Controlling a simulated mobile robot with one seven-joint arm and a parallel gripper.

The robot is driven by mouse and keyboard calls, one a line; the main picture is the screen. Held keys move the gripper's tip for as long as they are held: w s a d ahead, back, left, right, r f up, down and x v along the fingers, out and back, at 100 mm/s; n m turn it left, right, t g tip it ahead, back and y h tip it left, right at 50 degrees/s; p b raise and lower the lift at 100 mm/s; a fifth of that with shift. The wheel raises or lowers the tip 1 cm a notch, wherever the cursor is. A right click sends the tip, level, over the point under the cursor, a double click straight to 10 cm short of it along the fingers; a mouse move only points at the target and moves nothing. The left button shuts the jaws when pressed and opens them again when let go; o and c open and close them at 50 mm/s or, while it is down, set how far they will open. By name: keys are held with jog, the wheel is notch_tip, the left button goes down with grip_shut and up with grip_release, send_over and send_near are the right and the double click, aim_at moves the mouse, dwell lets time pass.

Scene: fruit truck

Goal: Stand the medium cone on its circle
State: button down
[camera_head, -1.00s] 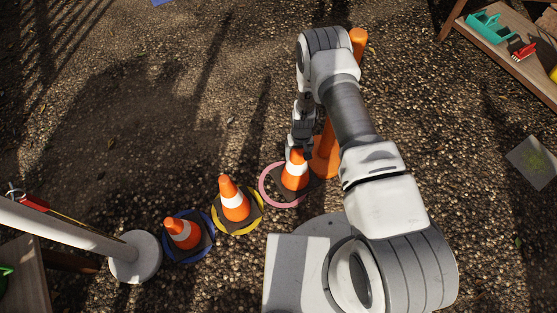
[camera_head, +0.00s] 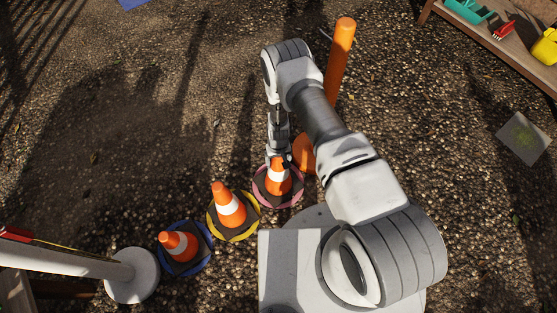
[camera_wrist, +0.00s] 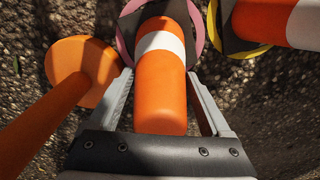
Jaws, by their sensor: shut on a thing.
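An orange cone with a white band (camera_head: 278,184) stands over the pink circle (camera_head: 256,193) in the head view. It looks upright, and its dark base lies within the ring, about centred. My gripper (camera_head: 278,160) is shut on the upper part of this cone from above. In the wrist view the cone (camera_wrist: 160,90) sits between the two fingers, its base partly hidden behind its body. The pink circle (camera_wrist: 124,42) shows beyond it. A second cone (camera_head: 229,205) is on the yellow circle (camera_head: 235,239), and a third cone (camera_head: 178,244) is on the blue circle (camera_head: 188,271).
An orange post (camera_head: 341,55) with a round orange base (camera_head: 302,154) stands close to the right of the gripped cone. A pale pole with a round foot (camera_head: 133,275) is at lower left. A wooden bench (camera_head: 480,40) is at upper right. Gravel beyond the cones is free.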

jog(key=shift+r, duration=0.1)
grip_release()
